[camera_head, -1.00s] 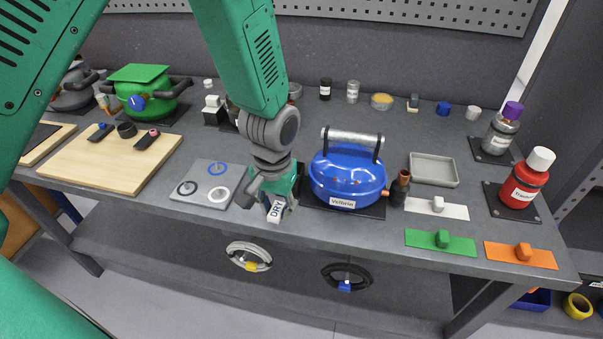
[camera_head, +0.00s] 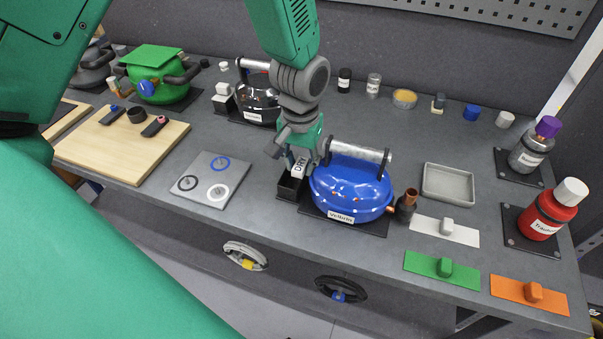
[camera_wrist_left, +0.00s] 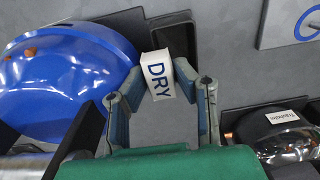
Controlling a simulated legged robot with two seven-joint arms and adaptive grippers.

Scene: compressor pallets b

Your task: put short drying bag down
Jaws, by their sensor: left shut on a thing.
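The short drying bag (camera_head: 299,168) is a small white block marked "DRY". My left gripper (camera_head: 297,158) is shut on it, just left of the blue compressor (camera_head: 350,189). In the left wrist view the bag (camera_wrist_left: 158,74) sits between the two fingertips (camera_wrist_left: 161,84), with its lettering facing the camera. A small dark open box (camera_head: 290,188) stands below the bag, beside the blue compressor's base. I cannot tell whether the bag touches it. My right gripper is not in view.
A grey plate with three rings (camera_head: 209,180) lies to the left. A black compressor (camera_head: 257,99) stands behind. A grey tray (camera_head: 447,184), bottles and coloured plates fill the right side. Bare table shows between the ring plate and the dark box.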

